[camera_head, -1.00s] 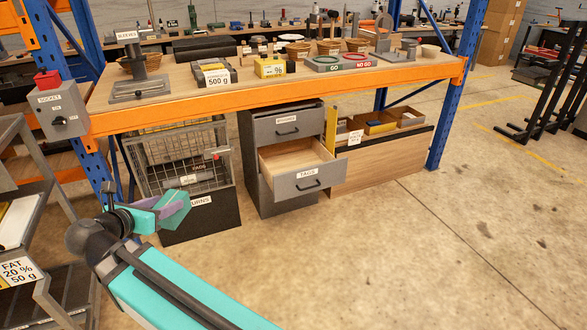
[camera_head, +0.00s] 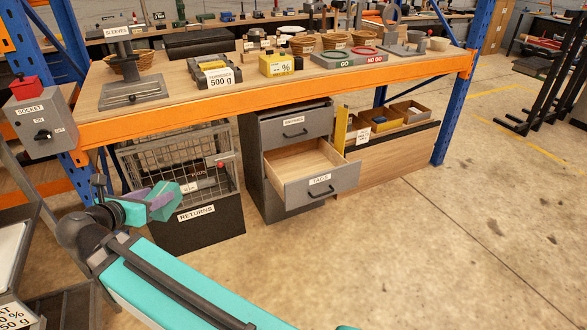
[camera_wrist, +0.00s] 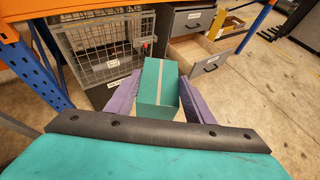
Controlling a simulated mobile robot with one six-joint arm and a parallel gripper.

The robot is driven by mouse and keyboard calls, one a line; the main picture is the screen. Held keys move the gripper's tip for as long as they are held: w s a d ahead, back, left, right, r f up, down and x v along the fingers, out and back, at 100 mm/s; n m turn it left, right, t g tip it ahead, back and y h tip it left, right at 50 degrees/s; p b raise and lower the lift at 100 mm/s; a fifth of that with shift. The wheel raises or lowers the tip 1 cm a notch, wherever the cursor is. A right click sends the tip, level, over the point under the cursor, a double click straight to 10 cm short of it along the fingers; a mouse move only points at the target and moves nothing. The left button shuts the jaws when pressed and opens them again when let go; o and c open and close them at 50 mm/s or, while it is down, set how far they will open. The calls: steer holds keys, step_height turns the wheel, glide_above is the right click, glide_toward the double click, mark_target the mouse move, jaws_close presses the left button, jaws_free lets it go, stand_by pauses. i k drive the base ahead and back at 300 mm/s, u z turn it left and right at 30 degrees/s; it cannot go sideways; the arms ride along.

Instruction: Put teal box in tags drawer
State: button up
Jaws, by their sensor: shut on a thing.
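The teal box (camera_wrist: 158,82), with a pale tape strip, is between the two purple fingers of my gripper (camera_wrist: 157,98) in the wrist view. My gripper is shut on it. In the head view my gripper (camera_head: 160,200) is at the lower left, in front of the returns bin, and the box is hard to tell from the teal gripper parts. The tags drawer (camera_head: 318,185) is pulled open under the bench, right of my gripper and apart from it. Its visible interior looks empty. It also shows in the wrist view (camera_wrist: 210,66).
A wire cage (camera_head: 180,160) stands on the dark returns bin (camera_head: 197,225), left of the drawer unit. A shut drawer (camera_head: 292,130) is above the tags drawer. The orange bench beam (camera_head: 300,98) runs overhead. Open trays (camera_head: 385,122) stand to the right. The floor in front is clear.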

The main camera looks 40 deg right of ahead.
mark_target(307, 166)
steer(key=i, duration=1)
steer(key=z, duration=0.05)
